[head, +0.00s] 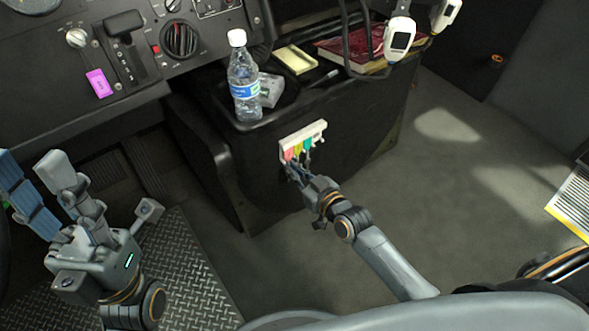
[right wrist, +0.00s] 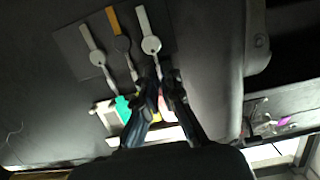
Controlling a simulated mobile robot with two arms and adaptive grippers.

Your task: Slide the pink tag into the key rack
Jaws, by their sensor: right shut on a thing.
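The white key rack (head: 317,129) is on the dark front of the console, and part of it shows in the right wrist view (right wrist: 103,113). The pink tag (head: 289,154) is at the rack's left end, beside a yellow tag (head: 298,150) and a teal tag (head: 308,145). My right gripper (head: 293,171) is just below the rack, shut on the pink tag. The fingers (right wrist: 163,90) hide much of it, and I cannot tell how far it sits in its slot. My left gripper (head: 29,165) is open and empty at the lower left, far from the rack.
Several keys, one a grey key (right wrist: 92,45), lie against the console front beside my right fingers. A water bottle (head: 244,85) stands on the console above the rack. A magenta tag (head: 98,83) hangs on the dashboard.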

